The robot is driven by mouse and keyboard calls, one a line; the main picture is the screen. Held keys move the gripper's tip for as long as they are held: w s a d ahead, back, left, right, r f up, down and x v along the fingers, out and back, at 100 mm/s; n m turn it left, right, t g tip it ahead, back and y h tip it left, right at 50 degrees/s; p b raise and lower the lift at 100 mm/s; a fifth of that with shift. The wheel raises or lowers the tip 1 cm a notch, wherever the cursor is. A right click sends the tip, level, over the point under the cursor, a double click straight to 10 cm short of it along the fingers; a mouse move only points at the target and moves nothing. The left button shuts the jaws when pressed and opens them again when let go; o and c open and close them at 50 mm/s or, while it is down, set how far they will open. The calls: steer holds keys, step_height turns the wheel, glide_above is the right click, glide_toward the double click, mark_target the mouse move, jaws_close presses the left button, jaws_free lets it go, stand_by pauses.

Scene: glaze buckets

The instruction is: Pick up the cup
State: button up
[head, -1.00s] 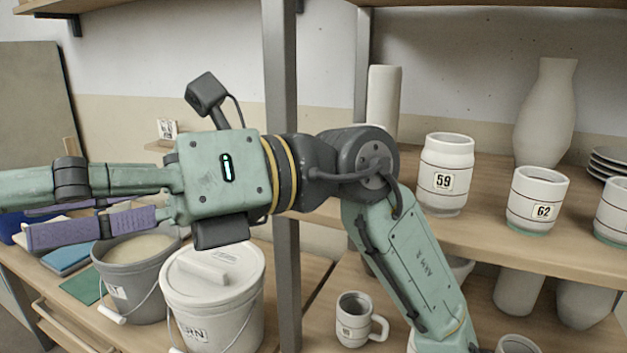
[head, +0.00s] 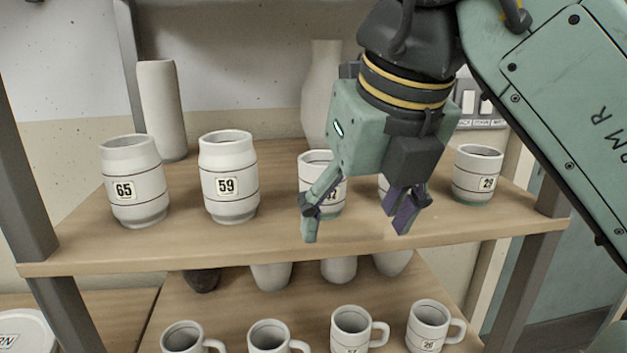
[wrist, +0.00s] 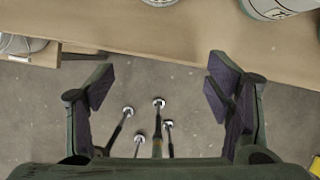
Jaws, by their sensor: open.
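Several white cups with dark bands and number labels stand upright on the upper shelf. In the head view these are cup 65 (head: 133,165), cup 59 (head: 229,165), a cup partly behind my gripper (head: 308,173), one mostly hidden, and cup 29 (head: 477,172) at the right. I cannot tell which one the task means. My gripper (head: 357,226) is open and empty, pointing down near the shelf's front edge, in front of the middle cups. In the wrist view, my gripper (wrist: 160,85) has nothing between its fingers, and a cup (wrist: 272,6) shows at the top edge.
White handled mugs (head: 351,327) stand on the lower shelf. Vases, including a tall cylinder (head: 162,110), stand behind the cups. Shelf posts (head: 530,280) bound the sides. Open floor (wrist: 190,130) lies below my gripper in the wrist view.

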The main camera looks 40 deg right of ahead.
mark_target(320, 171)
steer(key=w+d+p, duration=0.1)
steer(key=w, duration=0.2)
steer(key=w+d+p, duration=0.1)
steer(key=w, duration=0.3)
steer(key=w+d+p, duration=0.1)
steer(key=w+d, duration=0.1)
steer(key=w, duration=0.1)
steer(key=shift+w+r, duration=0.2)
steer(key=shift+w+d+f+p, duration=0.1)
steer(key=shift+f+p, duration=0.1)
steer(key=shift+f, duration=0.15)
steer(key=shift+w+d+f+p, duration=0.1)
steer(key=shift+f+p, duration=0.1)
steer(key=shift+f, duration=0.15)
steer(key=shift+a, duration=0.1)
steer(key=shift+c, duration=0.4)
steer(key=c, duration=1.3)
